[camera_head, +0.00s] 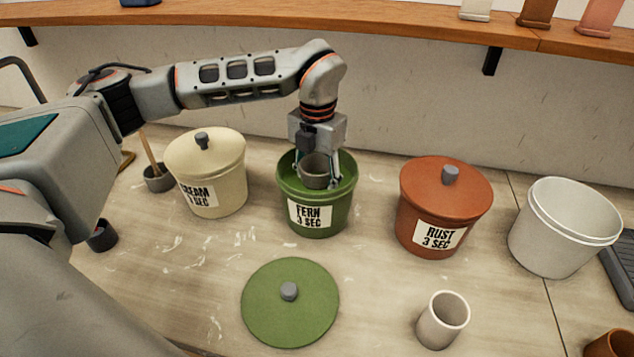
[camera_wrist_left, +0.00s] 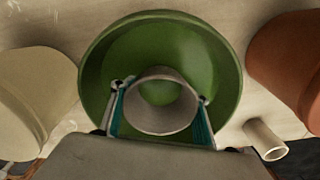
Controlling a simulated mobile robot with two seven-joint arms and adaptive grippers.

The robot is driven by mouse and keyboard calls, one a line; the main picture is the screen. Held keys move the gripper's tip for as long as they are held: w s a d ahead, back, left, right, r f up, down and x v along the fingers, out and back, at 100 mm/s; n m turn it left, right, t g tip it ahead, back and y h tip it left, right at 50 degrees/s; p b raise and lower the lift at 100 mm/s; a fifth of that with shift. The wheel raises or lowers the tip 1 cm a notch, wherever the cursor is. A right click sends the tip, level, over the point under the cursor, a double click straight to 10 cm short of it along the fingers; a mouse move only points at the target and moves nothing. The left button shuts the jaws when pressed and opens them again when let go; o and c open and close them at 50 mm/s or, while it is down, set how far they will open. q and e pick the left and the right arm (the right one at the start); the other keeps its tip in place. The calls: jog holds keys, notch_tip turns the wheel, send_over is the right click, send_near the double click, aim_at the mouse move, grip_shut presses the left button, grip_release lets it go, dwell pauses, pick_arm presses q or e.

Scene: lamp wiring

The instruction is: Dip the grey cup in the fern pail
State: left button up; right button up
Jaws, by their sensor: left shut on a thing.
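The grey cup (camera_head: 316,171) is upright in my left gripper (camera_head: 318,180), which is shut on it. The cup is at the mouth of the open green fern pail (camera_head: 320,217), labelled "FERN 3 SEC", with its lower part inside the rim. In the left wrist view the cup (camera_wrist_left: 161,104) sits between the two fingers, with the fern pail (camera_wrist_left: 160,35) around it. Whether the cup touches any glaze is hidden. The green lid (camera_head: 290,315) with a grey knob lies on the table in front of the pail. My right gripper is not in view.
A lidded cream pail (camera_head: 208,180) stands left of the fern pail, and a lidded rust pail (camera_head: 443,210) stands right. A white open bucket (camera_head: 562,235) is farther right. A pale cup (camera_head: 442,320) stands at the front. A wooden shelf (camera_head: 390,22) runs along the back wall.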

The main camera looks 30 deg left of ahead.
pick_arm(q)
notch_tip(320, 180, up, 6)
jog(key=p, duration=0.4)
dwell(0.9)
jog(key=shift+r, duration=0.15)
notch_tip(320, 180, up, 5)
jog(key=shift+f, duration=0.15)
dwell(0.8)
